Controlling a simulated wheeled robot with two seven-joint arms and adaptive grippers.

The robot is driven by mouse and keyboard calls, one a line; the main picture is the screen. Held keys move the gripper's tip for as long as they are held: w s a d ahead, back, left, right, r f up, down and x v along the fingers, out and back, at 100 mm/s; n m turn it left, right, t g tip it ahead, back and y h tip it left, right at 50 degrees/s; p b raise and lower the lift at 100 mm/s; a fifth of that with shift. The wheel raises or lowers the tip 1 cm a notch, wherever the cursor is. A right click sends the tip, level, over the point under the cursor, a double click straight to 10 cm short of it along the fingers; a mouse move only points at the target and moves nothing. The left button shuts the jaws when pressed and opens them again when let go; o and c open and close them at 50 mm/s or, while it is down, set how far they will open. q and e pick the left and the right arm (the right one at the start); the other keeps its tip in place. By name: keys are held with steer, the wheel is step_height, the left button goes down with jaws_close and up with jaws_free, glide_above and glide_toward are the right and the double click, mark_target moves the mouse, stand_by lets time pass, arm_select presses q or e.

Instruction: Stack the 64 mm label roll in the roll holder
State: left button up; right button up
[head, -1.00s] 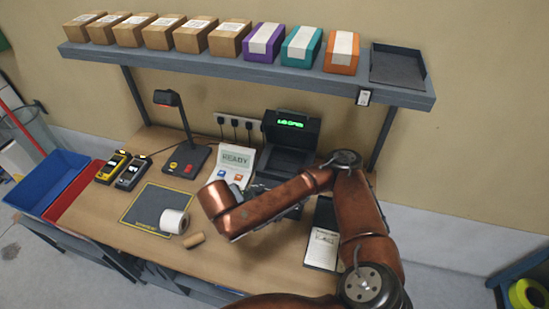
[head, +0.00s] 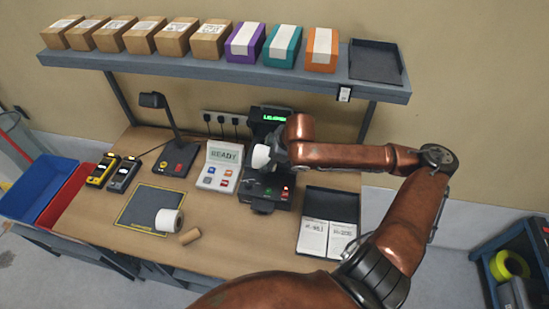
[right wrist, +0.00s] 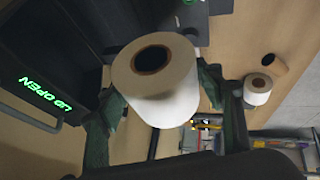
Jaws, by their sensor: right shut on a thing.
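My right gripper (head: 276,157) is shut on a white label roll (head: 261,157) and holds it in front of the printer's raised lid, above the black label printer (head: 266,191). In the right wrist view the held roll (right wrist: 166,92) sits between the two fingers, its dark core hole facing the camera. The printer's green text reads "LID OPEN" (right wrist: 45,94). The roll holder inside the printer cannot be made out; the gripper and roll hide part of it. A second white roll (head: 168,220) lies on the dark mat's edge. My left gripper is not in view.
A brown cardboard core (head: 190,236) lies beside the mat (head: 150,205). A keypad reading "READY" (head: 219,166) and a scanner stand (head: 172,140) are left of the printer. A shelf (head: 230,72) with boxes hangs above.

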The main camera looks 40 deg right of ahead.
steer(key=w+d+f, duration=0.2)
steer(key=d+f, duration=0.1)
steer(key=w+d+f, duration=0.2)
steer(key=w+d, duration=0.1)
steer(key=w+d+f+p, duration=0.1)
steer(key=w+d+f, duration=0.2)
steer(key=d, duration=0.1)
steer(key=shift+w+d+f, duration=0.1)
steer(key=shift+w+f, duration=0.15)
steer(key=shift+f, duration=0.1)
steer(key=shift+w+d+f, duration=0.15)
steer(key=shift+d+f, duration=0.1)
steer(key=shift+f, duration=0.1)
steer(key=shift+w+d+f, duration=0.1)
steer(key=shift+f, duration=0.25)
step_height(320, 180, down, 3)
steer(key=shift+r, duration=0.1)
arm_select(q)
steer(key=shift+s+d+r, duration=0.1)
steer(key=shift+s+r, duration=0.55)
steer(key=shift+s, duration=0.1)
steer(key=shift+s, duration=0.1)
arm_select(e)
steer(key=o, duration=1.6)
steer(key=shift+f, duration=0.25)
